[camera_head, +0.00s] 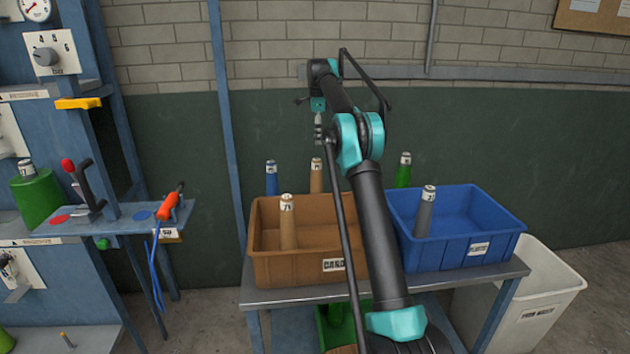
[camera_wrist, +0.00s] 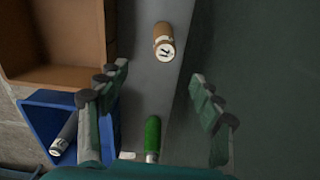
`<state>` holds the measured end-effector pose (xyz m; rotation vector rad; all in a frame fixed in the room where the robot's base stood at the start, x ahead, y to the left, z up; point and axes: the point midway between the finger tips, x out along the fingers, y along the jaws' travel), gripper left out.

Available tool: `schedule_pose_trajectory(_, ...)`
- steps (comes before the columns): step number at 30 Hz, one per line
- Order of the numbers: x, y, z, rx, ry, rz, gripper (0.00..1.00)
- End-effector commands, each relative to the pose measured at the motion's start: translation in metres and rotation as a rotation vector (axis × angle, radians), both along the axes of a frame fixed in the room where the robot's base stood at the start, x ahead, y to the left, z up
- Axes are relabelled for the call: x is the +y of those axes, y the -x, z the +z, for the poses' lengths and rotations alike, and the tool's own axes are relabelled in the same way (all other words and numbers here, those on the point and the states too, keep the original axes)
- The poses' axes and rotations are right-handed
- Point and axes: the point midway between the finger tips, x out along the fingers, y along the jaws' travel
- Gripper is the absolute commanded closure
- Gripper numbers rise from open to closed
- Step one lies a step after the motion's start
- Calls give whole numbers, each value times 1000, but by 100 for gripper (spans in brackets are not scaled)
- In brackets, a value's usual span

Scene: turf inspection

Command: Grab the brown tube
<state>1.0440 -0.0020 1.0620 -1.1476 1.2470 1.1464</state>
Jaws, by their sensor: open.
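A brown tube (camera_head: 316,175) with a white labelled end stands behind the brown crate in the head view, its lower part hidden by the crate. In the wrist view the brown tube (camera_wrist: 163,36) shows on the grey tabletop, just above the gap between my fingertips. My gripper (camera_wrist: 158,72) is open and empty, with its fingers to either side of the gap. In the head view my gripper (camera_head: 318,128) hangs above the back of the crates. A second light-brown tube (camera_head: 288,222) stands inside the brown crate.
The brown crate (camera_head: 300,269) and blue crate (camera_head: 455,257) stand side by side on the table (camera_head: 400,284). A grey tube (camera_head: 425,212) stands in the blue crate. Blue (camera_head: 272,178) and green (camera_head: 404,170) tubes stand behind the crates. A wall (camera_head: 190,150) rises behind.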

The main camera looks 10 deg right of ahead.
Motion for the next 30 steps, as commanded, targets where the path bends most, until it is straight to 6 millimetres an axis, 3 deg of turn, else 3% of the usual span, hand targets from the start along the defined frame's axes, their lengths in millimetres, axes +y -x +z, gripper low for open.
schedule_pose_trajectory(8, 0, -1, -19, 2, 0, -6, 34)
schedule_pose_trajectory(21, 0, 0, -99, 2, 0, -6, 34)
schedule_pose_trajectory(30, 1, -1, -124, 2, 0, -5, 34)
